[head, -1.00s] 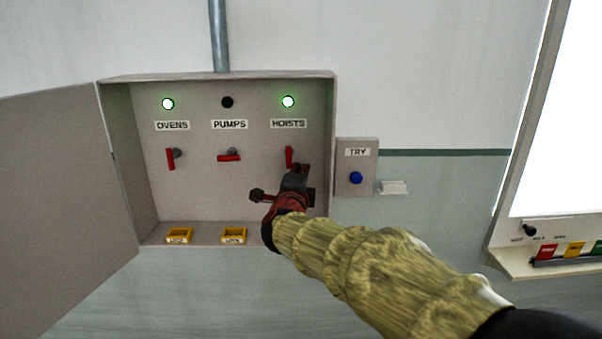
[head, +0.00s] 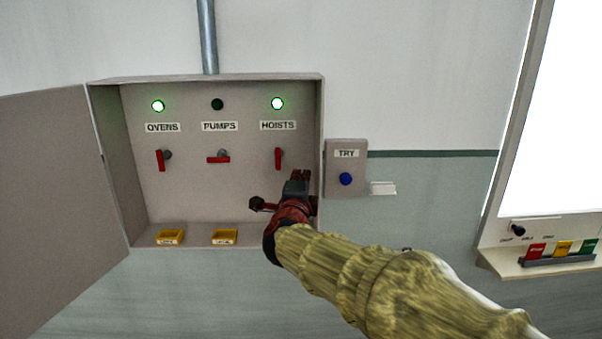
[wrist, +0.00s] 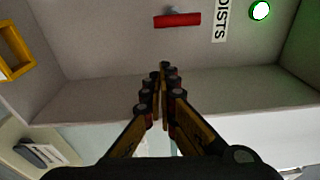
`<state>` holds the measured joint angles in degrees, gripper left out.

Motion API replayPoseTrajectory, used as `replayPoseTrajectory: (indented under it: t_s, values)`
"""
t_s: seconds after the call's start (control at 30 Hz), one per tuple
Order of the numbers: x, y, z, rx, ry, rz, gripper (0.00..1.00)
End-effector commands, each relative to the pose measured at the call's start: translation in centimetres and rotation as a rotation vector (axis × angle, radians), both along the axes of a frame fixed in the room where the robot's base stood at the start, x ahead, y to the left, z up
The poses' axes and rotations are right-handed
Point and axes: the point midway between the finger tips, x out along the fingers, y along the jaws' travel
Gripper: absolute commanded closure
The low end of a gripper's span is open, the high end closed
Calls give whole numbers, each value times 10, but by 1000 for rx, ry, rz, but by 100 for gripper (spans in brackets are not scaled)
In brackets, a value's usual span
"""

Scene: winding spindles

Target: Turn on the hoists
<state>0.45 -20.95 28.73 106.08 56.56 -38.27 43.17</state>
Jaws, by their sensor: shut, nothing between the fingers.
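The HOISTS switch is a red handle (head: 278,158) on the right of the open grey box, and it stands upright. The green lamp (head: 277,104) above its label is lit. In the wrist view the red handle (wrist: 177,20) is ahead of the fingertips with a gap between, and the lit lamp (wrist: 260,11) is at the top right. My gripper (head: 300,174) is below and right of the handle, apart from it. Its fingers (wrist: 164,70) are together and empty. My gripper and sleeve hide the lower right corner of the box.
The OVENS handle (head: 161,160) is upright under a lit lamp (head: 158,106). The PUMPS handle (head: 218,160) lies level under a dark lamp (head: 217,104). A TRY box (head: 345,168) with a blue button adjoins at right. The box door (head: 60,210) hangs open.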

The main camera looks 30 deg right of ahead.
Motion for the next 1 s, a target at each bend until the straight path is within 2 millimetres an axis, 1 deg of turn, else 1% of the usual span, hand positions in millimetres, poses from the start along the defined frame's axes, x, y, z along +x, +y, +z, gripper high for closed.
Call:
replayPoseTrajectory:
  t_s: [0.03,0.1,0.2,0.33,0.5,1.0]
  values:
    - [-10,6,2,0,1,2,100]
    - [-20,13,2,-1,0,2,100]
    - [-33,21,1,0,1,2,100]
    - [-43,26,0,1,1,0,100]
    - [-47,29,-1,0,2,-1,100]
    - [-47,29,-2,-10,10,0,100]
